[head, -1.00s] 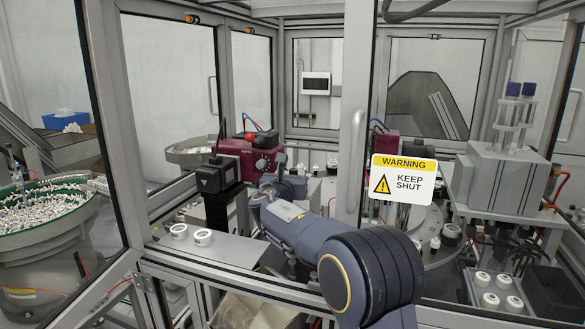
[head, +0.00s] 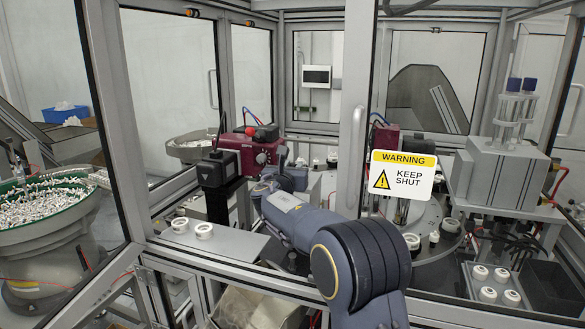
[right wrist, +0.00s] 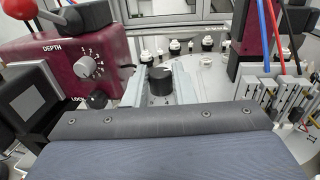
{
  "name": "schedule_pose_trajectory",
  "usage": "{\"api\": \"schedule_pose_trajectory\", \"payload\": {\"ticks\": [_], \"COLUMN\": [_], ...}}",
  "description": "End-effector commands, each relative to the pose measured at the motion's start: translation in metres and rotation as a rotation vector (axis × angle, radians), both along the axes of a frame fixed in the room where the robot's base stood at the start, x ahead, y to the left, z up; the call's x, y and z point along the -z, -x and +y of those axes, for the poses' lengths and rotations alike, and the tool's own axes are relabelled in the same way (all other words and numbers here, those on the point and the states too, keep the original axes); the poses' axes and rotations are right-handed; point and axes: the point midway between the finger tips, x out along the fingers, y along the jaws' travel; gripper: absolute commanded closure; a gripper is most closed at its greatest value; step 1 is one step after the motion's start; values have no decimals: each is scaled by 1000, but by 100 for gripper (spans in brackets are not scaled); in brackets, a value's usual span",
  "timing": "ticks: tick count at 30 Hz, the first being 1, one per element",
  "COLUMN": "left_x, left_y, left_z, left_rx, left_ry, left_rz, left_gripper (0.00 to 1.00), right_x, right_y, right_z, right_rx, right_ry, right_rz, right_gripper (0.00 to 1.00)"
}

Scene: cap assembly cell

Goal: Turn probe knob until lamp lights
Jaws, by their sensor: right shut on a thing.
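My right gripper (right wrist: 160,85) is shut on a black round knob (right wrist: 160,78), which sits between its two pale fingers in the right wrist view. In the head view my right gripper (head: 285,165) is beside a maroon unit (head: 257,150), and its fingertips and the knob are too hidden to make out. The maroon unit shows at the left of the wrist view, with a grey DEPTH dial (right wrist: 88,67) and a black LOCK knob (right wrist: 97,99). I cannot pick out a lit lamp. My left gripper is not in view.
A door post (head: 356,130) and a KEEP SHUT sign (head: 402,175) stand just right of my right arm. A grey ledge (head: 215,243) with two white rings is at left front. White caps (right wrist: 205,42) stand beyond the knob. A tray (head: 473,296) is at lower right.

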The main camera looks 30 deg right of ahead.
Motion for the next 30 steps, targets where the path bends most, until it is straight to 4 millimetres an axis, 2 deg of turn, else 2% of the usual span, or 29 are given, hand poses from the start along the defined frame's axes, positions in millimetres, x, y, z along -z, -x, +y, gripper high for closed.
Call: {"api": "schedule_pose_trajectory", "payload": {"ticks": [8,21,30], "left_x": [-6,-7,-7], "left_y": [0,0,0], "left_z": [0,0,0], "left_rx": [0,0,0], "left_ry": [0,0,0], "left_rz": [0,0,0], "left_gripper": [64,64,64], "right_x": [-1,1,0], "right_y": [-3,-8,-9], "right_z": [3,6,5], "right_rx": [125,442,556], "right_ry": [2,2,2], "right_rz": [1,-1,-1], "right_gripper": [100,100,100]}}
